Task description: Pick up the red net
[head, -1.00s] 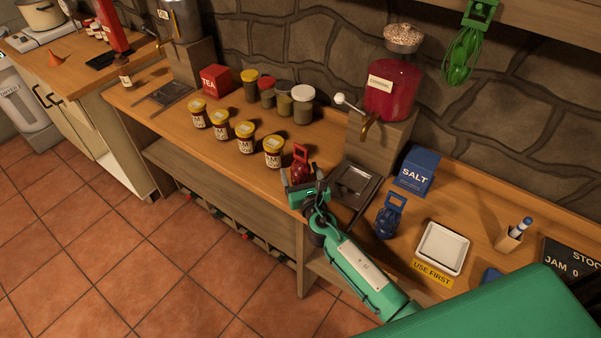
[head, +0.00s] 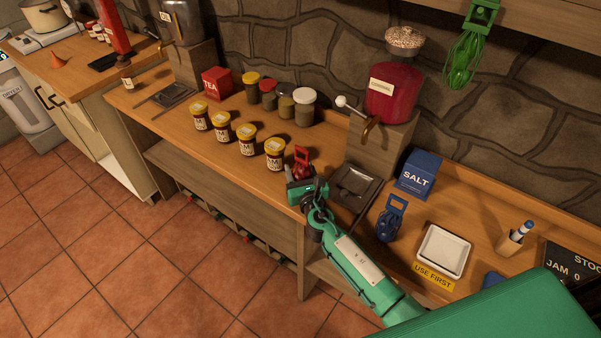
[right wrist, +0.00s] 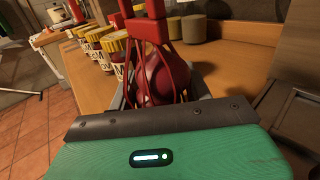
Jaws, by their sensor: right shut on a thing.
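The red net (head: 302,163) stands at the front of the wooden counter, right of the row of yellow-lidded jars. In the right wrist view the red net (right wrist: 155,70) shows red strands and a handle around a dark red round thing. My right gripper (head: 301,178) is at the red net, its jaws shut on it; the gripper hides the net's lower part in the head view. In the right wrist view the grey fingers of the gripper (right wrist: 158,98) lie on either side of the net. My left gripper is not in view.
Several jam jars (head: 247,141) stand left of the net. A drip tray (head: 354,184) and the red dispenser (head: 391,95) are to its right. A blue net (head: 390,222), a salt box (head: 418,174) and a white tray (head: 444,250) are farther right.

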